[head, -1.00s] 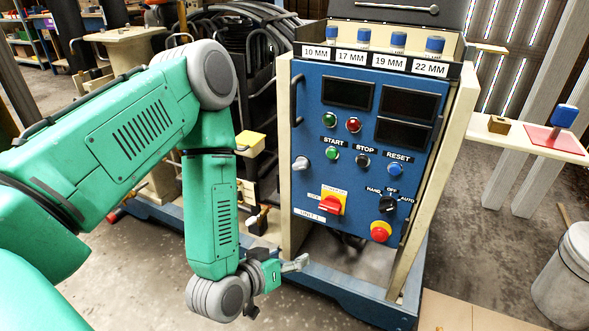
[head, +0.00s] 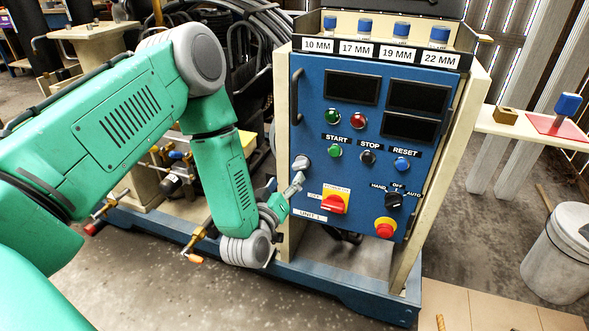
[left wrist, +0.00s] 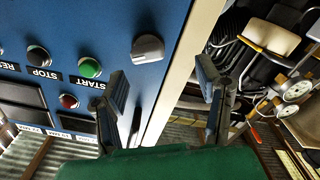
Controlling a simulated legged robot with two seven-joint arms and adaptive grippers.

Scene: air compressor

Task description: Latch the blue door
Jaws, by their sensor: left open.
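The blue door (head: 310,130) is the front panel of a beige cabinet, with screens, buttons and switches on it. It looks shut or nearly so; I cannot tell whether it is fully flush. A grey latch knob (head: 301,163) sits near its left edge, below the black handle (head: 296,97). My left gripper (head: 294,187) is just below the knob in the head view. In the left wrist view the door (left wrist: 100,30) and knob (left wrist: 148,48) lie ahead of the open left gripper (left wrist: 162,78), the knob between the finger lines and apart from them. My right gripper is not in view.
A red rotary switch (head: 334,202) and a red stop button (head: 385,227) are on the lower door. Hoses and brass valves (head: 176,156) lie left of the cabinet. A blue base rail (head: 340,293) runs below. A bucket (head: 556,250) stands at right.

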